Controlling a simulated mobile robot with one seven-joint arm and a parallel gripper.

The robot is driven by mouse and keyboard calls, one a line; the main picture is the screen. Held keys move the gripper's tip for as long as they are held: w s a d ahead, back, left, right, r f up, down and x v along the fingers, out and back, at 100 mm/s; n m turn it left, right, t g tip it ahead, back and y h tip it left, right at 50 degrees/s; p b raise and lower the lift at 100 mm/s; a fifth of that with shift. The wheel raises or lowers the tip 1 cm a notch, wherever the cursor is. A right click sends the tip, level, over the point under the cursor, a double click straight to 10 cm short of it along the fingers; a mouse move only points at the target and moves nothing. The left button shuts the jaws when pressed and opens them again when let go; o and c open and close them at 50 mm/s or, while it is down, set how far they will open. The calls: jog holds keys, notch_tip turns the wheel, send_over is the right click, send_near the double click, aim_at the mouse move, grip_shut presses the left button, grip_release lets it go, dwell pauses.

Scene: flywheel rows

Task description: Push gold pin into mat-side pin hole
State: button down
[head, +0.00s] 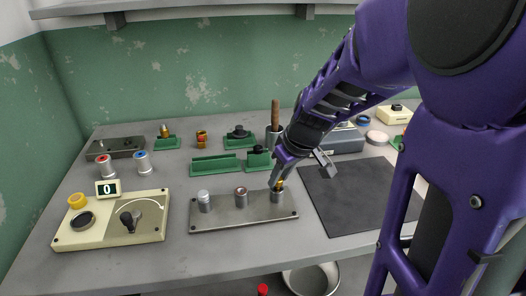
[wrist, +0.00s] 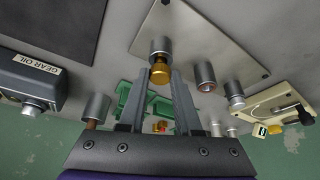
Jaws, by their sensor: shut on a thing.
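The gold pin (head: 280,184) is between the fingers of my gripper (head: 279,182), at the top of the mat-side post (head: 277,197). This is the rightmost post on the grey metal plate (head: 258,213). In the wrist view the gold pin (wrist: 160,73) shows as a round knob between the two fingertips of my gripper (wrist: 160,77). It lines up with the mat-side post (wrist: 161,48), close against its end. Its shank is hidden, so I cannot tell how deep it sits. The dark mat (head: 354,193) lies right of the plate.
The middle post (head: 241,197) and the left post (head: 204,202) stand on the same plate. A cream control box (head: 112,219) is at the left. Green holders (head: 213,165) and a cup with a wooden handle (head: 275,115) stand behind. The mat is bare.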

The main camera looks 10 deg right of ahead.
jog(key=shift+f, duration=0.65)
jog(key=c, duration=0.5)
grip_release()
